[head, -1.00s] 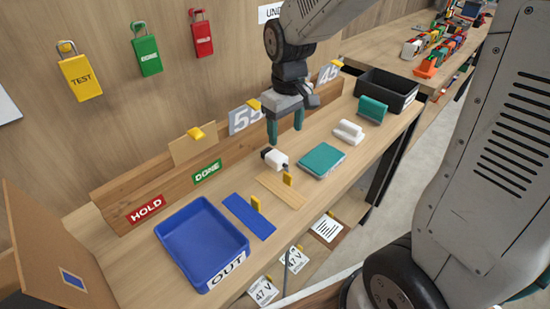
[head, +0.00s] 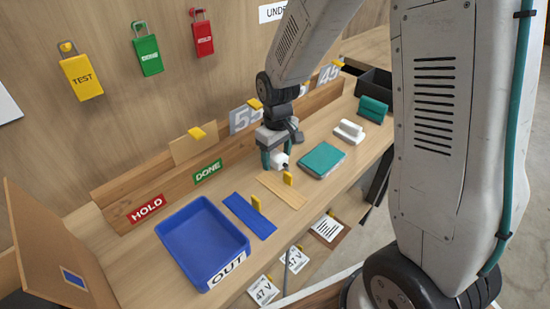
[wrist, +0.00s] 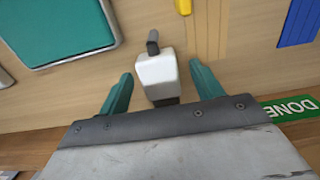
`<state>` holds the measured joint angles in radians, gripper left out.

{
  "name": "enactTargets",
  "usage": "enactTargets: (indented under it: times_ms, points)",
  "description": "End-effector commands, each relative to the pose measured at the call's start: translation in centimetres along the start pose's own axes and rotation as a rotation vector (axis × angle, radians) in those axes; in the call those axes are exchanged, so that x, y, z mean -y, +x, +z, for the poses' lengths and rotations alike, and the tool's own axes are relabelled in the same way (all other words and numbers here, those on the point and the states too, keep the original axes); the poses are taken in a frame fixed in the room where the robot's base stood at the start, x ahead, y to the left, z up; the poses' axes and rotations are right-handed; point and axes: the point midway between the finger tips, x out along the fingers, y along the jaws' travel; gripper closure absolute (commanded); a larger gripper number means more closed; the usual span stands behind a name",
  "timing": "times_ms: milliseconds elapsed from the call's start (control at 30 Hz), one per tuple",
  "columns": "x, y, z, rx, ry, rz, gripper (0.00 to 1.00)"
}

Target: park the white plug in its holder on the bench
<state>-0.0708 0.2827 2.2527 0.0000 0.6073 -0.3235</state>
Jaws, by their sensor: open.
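The white plug (wrist: 156,75) lies on the bench, a white block with a dark tip at one end and a dark part at the other. It also shows in the head view (head: 279,161), partly hidden by my fingers. My gripper (wrist: 162,88) is open, its teal fingers on either side of the plug; in the head view it points down at the bench (head: 275,160). I see a gap between each finger and the plug in the wrist view. A white stepped block (head: 349,131), which may be the holder, stands on the bench further right.
A teal pad (head: 322,160) lies right of the plug. A wooden strip with a yellow clip (head: 288,179), a blue strip (head: 248,215) and a blue OUT tray (head: 202,240) lie nearer. A teal block (head: 373,108) and black bin (head: 377,83) stand far right. A backboard (head: 130,205) runs behind.

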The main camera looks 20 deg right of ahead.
Motion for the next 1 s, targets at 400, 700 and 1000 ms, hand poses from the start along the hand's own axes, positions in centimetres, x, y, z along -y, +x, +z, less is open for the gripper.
enactTargets:
  times_ms: [400, 700, 1000]
  points:
    - [0.0, -0.1, 0.0, -0.001, 0.001, 0.0, 0.89]
    - [-0.1, -1.0, -0.1, -0.005, 0.001, 0.002, 0.89]
    - [-0.1, -6.8, -0.1, -0.007, 0.001, 0.002, 0.89]
